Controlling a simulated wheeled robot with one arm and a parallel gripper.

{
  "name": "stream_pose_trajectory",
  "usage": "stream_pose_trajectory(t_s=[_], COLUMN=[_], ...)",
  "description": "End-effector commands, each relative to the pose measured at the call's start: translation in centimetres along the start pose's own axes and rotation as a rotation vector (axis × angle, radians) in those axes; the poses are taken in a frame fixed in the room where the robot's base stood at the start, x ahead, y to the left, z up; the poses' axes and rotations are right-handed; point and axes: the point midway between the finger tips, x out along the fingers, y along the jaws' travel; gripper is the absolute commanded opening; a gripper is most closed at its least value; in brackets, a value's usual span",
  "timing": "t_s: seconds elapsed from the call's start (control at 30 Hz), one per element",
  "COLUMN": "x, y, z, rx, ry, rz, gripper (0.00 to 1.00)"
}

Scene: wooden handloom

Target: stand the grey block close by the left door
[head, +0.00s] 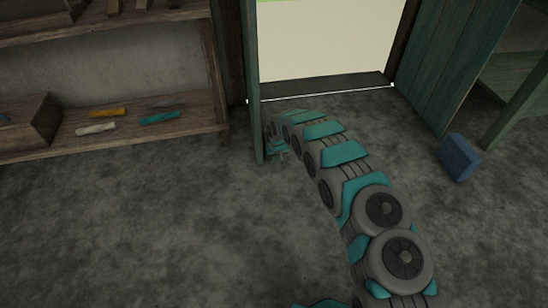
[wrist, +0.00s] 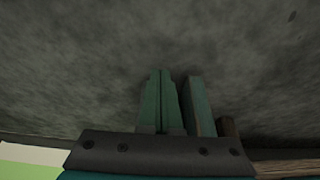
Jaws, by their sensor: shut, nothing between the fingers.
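The left door (head: 256,85) stands open and is seen nearly edge-on at the left of the doorway. My gripper (head: 283,155) is low beside the foot of this door, just right of it in the head view. In the wrist view my gripper (wrist: 162,100) shows two teal fingers shut together with nothing between them. A teal upright, probably the left door (wrist: 201,105), is close to the fingers there; I cannot tell whether they touch. I see no grey block in either view. A blue block (head: 459,157) stands on the floor near the right door (head: 455,65).
A wooden shelf (head: 150,140) at the left holds a box (head: 30,120) and several tools with yellow, white and teal handles. A low sill (head: 325,88) crosses the bright doorway. A teal bench (head: 520,90) stands at the far right. The front left floor is clear.

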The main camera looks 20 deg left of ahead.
Motion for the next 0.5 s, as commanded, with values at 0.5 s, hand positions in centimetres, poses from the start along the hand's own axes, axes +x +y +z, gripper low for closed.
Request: stream_pose_trajectory(t_s=[0.5], x=[-7.5], y=[0.1], z=[0.1], rx=[0.000], ry=[-0.003], rz=[0.002], gripper=[0.00])
